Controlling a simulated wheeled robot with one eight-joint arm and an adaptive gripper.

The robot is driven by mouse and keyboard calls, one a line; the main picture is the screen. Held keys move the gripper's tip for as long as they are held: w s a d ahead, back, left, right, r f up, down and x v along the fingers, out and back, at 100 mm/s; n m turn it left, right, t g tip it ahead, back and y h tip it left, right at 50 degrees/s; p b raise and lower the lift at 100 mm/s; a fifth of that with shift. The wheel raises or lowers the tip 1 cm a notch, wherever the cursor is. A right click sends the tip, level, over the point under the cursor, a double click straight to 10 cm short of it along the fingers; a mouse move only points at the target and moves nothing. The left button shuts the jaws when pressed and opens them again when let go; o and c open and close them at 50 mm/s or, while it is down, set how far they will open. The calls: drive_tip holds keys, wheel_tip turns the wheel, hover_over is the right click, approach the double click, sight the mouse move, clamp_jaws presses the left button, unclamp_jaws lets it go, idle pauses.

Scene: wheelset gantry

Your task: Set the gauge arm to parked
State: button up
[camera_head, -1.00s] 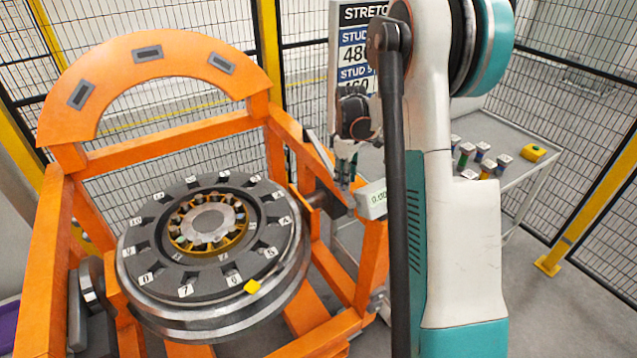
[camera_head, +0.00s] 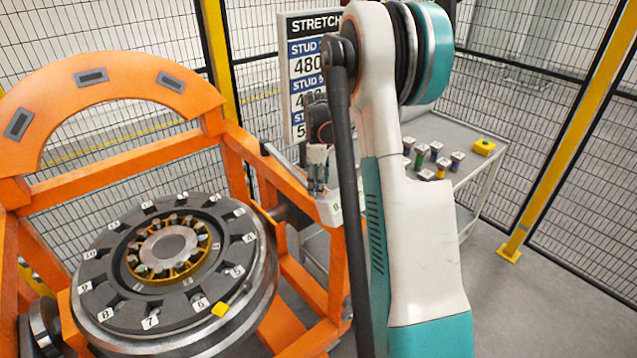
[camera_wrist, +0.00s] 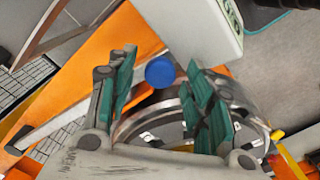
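The gauge shows as a white box with a digital readout (camera_head: 328,209) on the right side of the orange gantry; it also shows in the wrist view (camera_wrist: 196,28). A pale metal bar (camera_head: 283,162), which looks like the gauge arm, slopes down toward the box and has a dark far end. In the wrist view the bar (camera_wrist: 75,112) runs toward a round blue knob (camera_wrist: 160,72). My gripper (camera_head: 318,188) is above the box. Its green-padded fingers (camera_wrist: 161,66) are apart, with the knob seen in the gap between them. Contact cannot be told.
A slotted, numbered wheel ring (camera_head: 112,257) with a yellow marker (camera_head: 221,309) sits in the orange gantry (camera_head: 150,155). A stud sign (camera_head: 300,60) stands behind my arm. Mesh fencing surrounds the cell.

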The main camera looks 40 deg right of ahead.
wheel_tip(320, 180, up, 12)
idle(0.7)
